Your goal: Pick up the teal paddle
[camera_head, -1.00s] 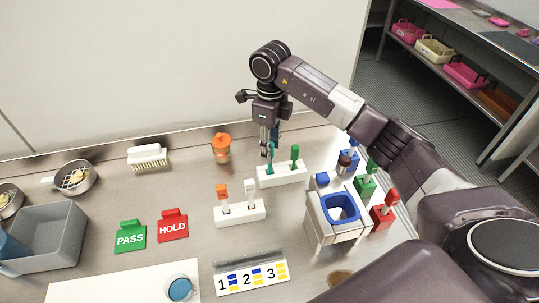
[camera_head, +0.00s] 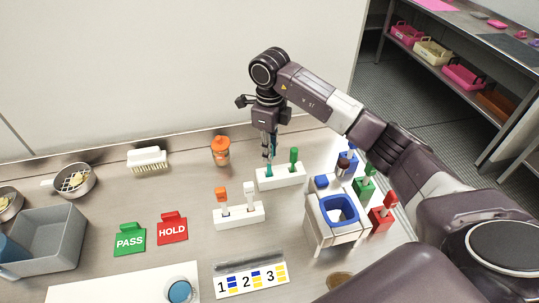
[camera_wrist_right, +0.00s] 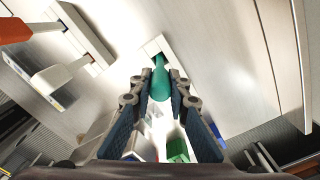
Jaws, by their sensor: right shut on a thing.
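The teal paddle (camera_head: 269,170) stands upright at the left end of a white holder block (camera_head: 281,178). A green paddle (camera_head: 294,159) stands at the right end of the same block. My right gripper (camera_head: 269,157) points down from above and is shut on the teal paddle's handle. In the right wrist view the teal handle (camera_wrist_right: 160,80) lies between the two fingers, with its far end at the white block. The fingers hide part of the handle in the head view. My left gripper is not in view.
An orange-topped shaker (camera_head: 220,151) stands left of the gripper. A second white block (camera_head: 238,215) with an orange and a white paddle is in front. A white stand with a blue-rimmed opening (camera_head: 339,209) and several coloured holders are at the right.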

